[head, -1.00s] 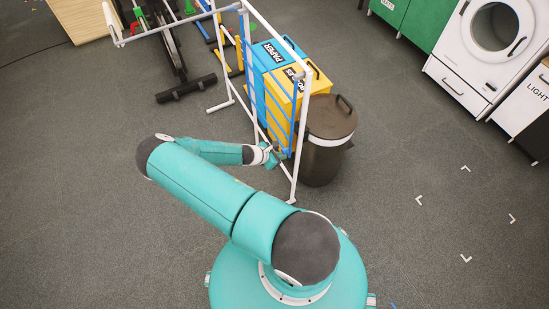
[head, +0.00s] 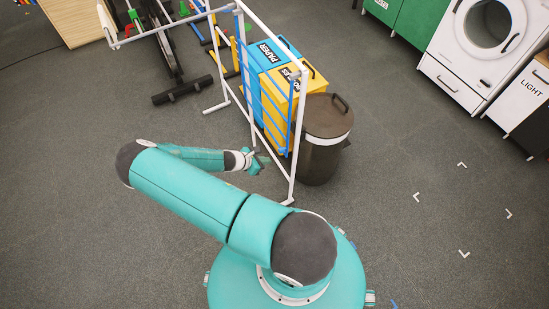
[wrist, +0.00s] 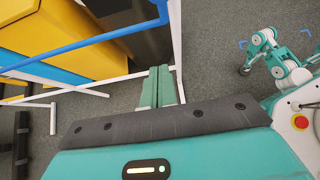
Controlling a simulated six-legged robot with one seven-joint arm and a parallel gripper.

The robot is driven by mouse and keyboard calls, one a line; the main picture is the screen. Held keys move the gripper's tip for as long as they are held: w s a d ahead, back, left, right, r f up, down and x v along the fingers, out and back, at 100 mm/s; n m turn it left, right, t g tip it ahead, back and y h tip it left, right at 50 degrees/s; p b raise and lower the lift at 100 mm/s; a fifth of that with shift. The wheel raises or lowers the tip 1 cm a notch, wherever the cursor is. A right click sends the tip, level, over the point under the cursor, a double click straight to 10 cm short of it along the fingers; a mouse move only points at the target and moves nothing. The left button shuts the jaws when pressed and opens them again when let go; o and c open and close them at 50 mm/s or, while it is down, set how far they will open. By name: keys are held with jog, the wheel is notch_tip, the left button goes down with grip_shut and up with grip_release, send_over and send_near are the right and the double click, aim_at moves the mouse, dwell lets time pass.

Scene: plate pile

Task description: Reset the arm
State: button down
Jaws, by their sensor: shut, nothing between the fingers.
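My gripper (head: 262,162) shows small in the head view at the end of my teal arm, just left of a white rack (head: 293,140). In the wrist view my gripper (wrist: 162,72) shows as two teal fingers lying side by side, shut and empty. Past the fingertips are a white rail of the rack (wrist: 177,50) and grey floor. The arm is folded, with its elbow out to the left in the head view. I cannot tell from the head view how wide the gap between gripper and rack is.
Behind the rack's blue bars stand a blue paper bin (head: 264,52), a yellow bin (head: 274,92) and a dark lidded bin (head: 325,125). A white washing machine (head: 478,50) stands at the upper right. A black foot bar (head: 183,90) lies at the upper left.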

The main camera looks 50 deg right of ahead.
jog(key=v, duration=0.6)
jog(key=shift+w+a, duration=0.2)
jog(key=shift+a, duration=0.35)
jog(key=shift+w, duration=0.1)
jog(key=w+a+r+m+t+y, duration=0.1)
jog(key=w+a+r+m+y, duration=0.3)
jog(key=r, duration=0.6)
jog(key=s+a+r+m+t+y, duration=0.1)
jog(key=a+r+m, duration=0.1)
jog(key=a+r, duration=0.6)
jog(key=w+a+r+m+t+y, duration=0.1)
jog(key=w+a+r+m+y, duration=0.15)
jog(key=r, duration=0.95)
jog(key=s+a+r+m+t+y, duration=0.1)
jog(key=s+a+r+m+t, duration=0.1)
jog(key=s+r, duration=0.6)
jog(key=s+a+r+m+t+y, duration=0.1)
jog(key=s+a+r+m+t, duration=0.2)
jog(key=r, duration=1.3)
jog(key=s+a+m, duration=0.1)
jog(key=s+a, duration=0.2)
jog(key=s, duration=0.3)
jog(key=shift+s+r+t, duration=0.2)
jog(key=shift+s+t, duration=0.1)
jog(key=shift+a, duration=0.1)
